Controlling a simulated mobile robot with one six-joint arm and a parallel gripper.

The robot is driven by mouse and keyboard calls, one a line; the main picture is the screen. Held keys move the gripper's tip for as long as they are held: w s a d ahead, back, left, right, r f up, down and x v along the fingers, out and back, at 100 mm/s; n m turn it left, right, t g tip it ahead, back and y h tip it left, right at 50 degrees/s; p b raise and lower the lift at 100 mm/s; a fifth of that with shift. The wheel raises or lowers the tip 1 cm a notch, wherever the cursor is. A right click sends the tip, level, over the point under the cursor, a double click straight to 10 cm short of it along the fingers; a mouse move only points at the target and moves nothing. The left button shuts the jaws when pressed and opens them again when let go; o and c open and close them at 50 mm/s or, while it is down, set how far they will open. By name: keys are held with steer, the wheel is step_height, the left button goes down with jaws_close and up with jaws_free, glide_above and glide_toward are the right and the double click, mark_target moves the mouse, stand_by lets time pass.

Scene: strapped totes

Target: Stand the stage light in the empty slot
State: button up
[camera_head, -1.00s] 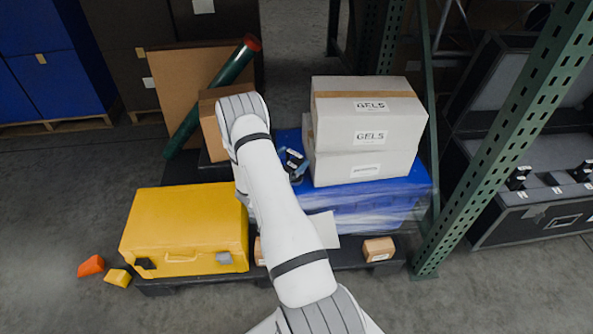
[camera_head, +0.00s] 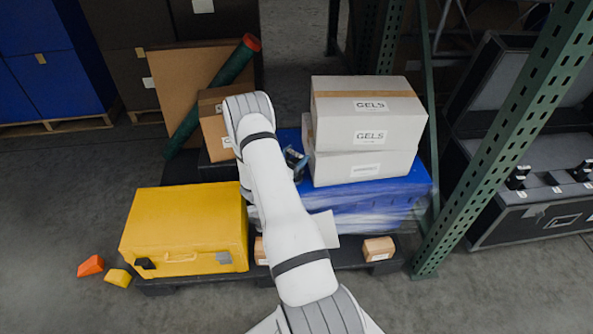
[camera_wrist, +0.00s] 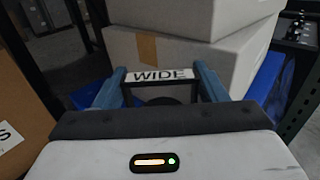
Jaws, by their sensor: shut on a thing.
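In the wrist view, my gripper (camera_wrist: 159,72) has its two blue fingers on either side of a dark frame with a white label reading WIDE (camera_wrist: 172,76). I take this to be the stage light; its dark round part shows just below the label. The rest of it is hidden by my wrist. In the head view, my gripper (camera_head: 296,161) is beside the stacked white boxes, above the blue tote, mostly hidden behind my arm. An open black flight case (camera_head: 560,216) stands at the right, with small dark items and white labels along it. I cannot make out which slot is empty.
White GELS boxes (camera_head: 366,108) sit on the wrapped blue tote (camera_head: 375,205). A green rack post (camera_head: 500,150) stands between them and the case. A yellow case (camera_head: 185,225), brown box (camera_head: 214,130) and green tube (camera_head: 212,100) are left. Floor is clear in front of the flight case.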

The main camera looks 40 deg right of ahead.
steer(key=c, duration=0.8)
jaws_close()
